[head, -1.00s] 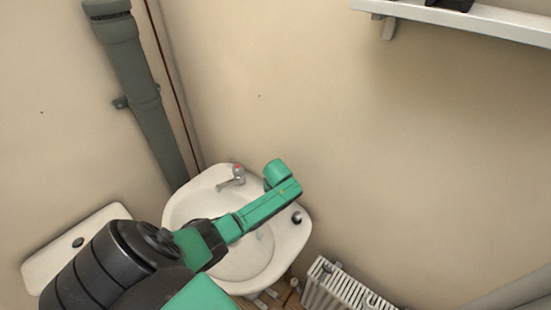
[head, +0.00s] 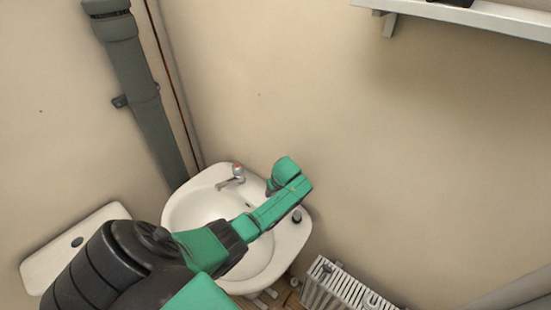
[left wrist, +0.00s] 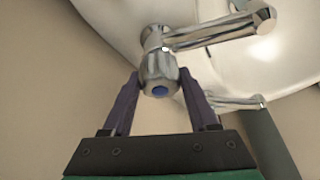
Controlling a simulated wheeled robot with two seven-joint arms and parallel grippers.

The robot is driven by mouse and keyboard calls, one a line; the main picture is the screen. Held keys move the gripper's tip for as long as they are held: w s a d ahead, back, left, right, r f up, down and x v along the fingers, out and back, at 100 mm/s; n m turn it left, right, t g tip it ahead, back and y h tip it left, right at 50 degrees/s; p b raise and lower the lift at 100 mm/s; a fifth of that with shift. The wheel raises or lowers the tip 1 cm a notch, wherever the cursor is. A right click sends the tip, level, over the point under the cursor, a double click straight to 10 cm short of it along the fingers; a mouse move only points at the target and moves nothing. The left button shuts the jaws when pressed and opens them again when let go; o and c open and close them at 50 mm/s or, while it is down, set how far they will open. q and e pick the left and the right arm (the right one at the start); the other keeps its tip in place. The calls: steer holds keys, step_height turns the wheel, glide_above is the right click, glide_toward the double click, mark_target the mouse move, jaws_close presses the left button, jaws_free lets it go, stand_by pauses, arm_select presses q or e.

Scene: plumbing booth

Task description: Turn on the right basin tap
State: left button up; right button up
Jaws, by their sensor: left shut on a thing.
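The right basin tap (left wrist: 160,72) is chrome with a blue-dotted knob and a spout pointing right in the left wrist view. My left gripper (left wrist: 158,84) has its two dark fingers on either side of that knob, shut on it. In the head view my green left gripper (head: 271,187) reaches over the right side of the white basin (head: 185,213) and hides the right tap. The other tap (head: 236,174), chrome with a red dot, stands at the back of the basin; its spout also shows in the left wrist view (left wrist: 235,102). My right gripper is not in view.
A dark round plug (head: 297,216) sits on the basin's right rim. A white radiator (head: 340,287) stands low to the right. A grey pipe (head: 148,120) runs down the wall behind. A white cistern lid (head: 55,256) is at left, and a shelf (head: 460,18) is high at right.

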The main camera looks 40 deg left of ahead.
arm_select(q)
steer(key=o, duration=1.4)
steer(key=shift+w+a+r, duration=0.1)
steer(key=shift+r, duration=0.1)
steer(key=shift+f, duration=0.1)
steer(key=b+v, duration=0.1)
steer(key=v, duration=1.3)
steer(key=shift+d+r+b, duration=0.25)
steer(key=shift+d+b, duration=0.05)
steer(key=shift+b, duration=0.05)
steer(key=shift+s, duration=0.2)
